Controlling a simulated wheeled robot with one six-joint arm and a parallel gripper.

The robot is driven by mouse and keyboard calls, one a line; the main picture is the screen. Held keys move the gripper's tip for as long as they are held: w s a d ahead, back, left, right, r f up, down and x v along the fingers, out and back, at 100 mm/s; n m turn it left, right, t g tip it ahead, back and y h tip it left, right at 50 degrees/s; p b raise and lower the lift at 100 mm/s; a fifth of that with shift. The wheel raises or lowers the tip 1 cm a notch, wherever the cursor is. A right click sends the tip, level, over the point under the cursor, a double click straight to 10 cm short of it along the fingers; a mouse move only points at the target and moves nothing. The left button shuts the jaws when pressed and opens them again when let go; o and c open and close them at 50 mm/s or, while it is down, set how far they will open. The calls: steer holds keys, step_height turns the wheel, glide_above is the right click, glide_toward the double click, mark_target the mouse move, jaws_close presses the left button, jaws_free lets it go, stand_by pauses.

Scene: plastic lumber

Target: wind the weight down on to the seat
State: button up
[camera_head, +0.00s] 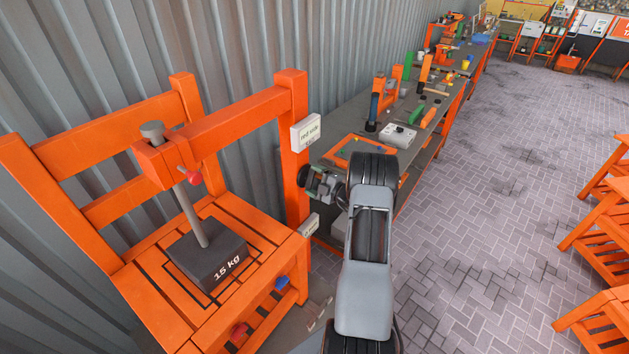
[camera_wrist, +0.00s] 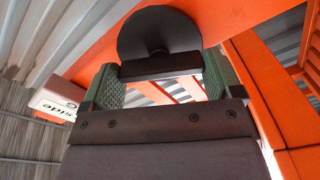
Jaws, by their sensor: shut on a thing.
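The dark weight (camera_head: 207,252), marked "15 kg", hangs on a grey rod (camera_head: 190,216) over the orange slatted seat (camera_head: 180,312). It overlaps a black square outline on the seat; I cannot tell whether its underside touches. The rod runs up through an orange overhead beam (camera_head: 225,122). My gripper (camera_head: 324,186) is at the right side of the beam's post. In the wrist view my gripper (camera_wrist: 160,84) has its green pads shut on a dark bar handle (camera_wrist: 160,66) in front of a round dark disc (camera_wrist: 155,30).
A red knob (camera_head: 193,178) is on the beam by the rod. White signs (camera_head: 306,131) are on the post. A long workbench (camera_head: 347,112) with tools runs along the corrugated wall behind my arm. The paved floor (camera_head: 480,190) to the right is clear up to orange racks (camera_head: 606,230).

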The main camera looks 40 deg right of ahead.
steer(key=o, duration=0.7)
steer(key=shift+o, duration=0.2)
steer(key=shift+s, duration=0.1)
steer(key=b+v, duration=0.3)
steer(key=v, duration=1)
steer(key=shift+s+d, duration=0.2)
steer(key=shift+s, duration=0.1)
